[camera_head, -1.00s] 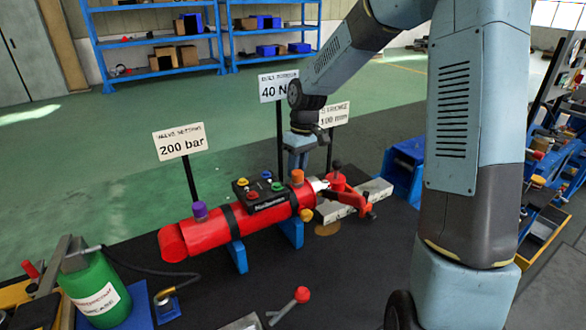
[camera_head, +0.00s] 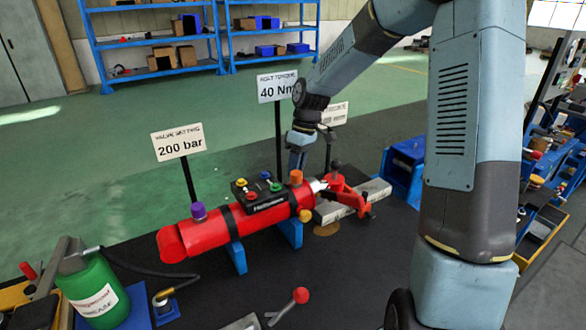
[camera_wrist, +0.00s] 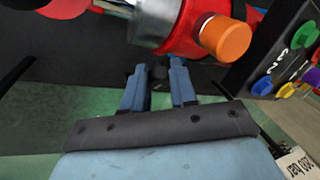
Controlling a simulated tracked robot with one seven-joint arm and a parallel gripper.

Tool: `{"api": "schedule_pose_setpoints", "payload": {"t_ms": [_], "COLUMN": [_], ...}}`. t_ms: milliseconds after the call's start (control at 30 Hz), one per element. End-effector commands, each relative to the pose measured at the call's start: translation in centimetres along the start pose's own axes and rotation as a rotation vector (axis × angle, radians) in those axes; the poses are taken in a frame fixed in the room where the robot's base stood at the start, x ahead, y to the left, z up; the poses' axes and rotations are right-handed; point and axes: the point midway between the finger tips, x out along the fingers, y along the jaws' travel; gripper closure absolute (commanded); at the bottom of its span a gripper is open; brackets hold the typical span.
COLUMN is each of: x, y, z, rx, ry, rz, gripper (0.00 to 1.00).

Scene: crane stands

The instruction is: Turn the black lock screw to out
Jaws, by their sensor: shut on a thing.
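The red cylinder (camera_head: 235,226) lies on blue supports, with an orange cap (camera_head: 296,177) near its rod end; the cap also shows in the wrist view (camera_wrist: 225,38). My gripper (camera_wrist: 158,76) has its blue fingers close to the cylinder's side. A small dark piece (camera_wrist: 158,70), seemingly the black lock screw, sits between the fingertips, and the jaws are shut on it. In the head view my gripper (camera_head: 298,158) comes down behind the cylinder, its fingertips hidden. The screw is hidden there, and its turn position cannot be told.
A black valve block (camera_head: 258,194) with coloured knobs sits on the cylinder. Signs reading 200 bar (camera_head: 178,141) and 40 Nm (camera_head: 277,86) stand behind. A green bottle (camera_head: 95,290) stands front left. A red-knobbed lever (camera_head: 300,296) is in front.

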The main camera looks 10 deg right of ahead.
Motion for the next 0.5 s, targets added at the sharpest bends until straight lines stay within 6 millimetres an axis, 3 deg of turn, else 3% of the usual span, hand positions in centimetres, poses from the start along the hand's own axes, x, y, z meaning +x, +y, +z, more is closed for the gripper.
{"api": "schedule_pose_setpoints", "payload": {"t_ms": [300,500], "x": [0.11,0.05], "y": [-0.28,-0.16], "z": [-0.11,-0.05], "rx": [-0.003,-0.001], "ry": [-0.001,-0.001], "rz": [-0.004,-0.002], "gripper": [0.48,0.48]}}
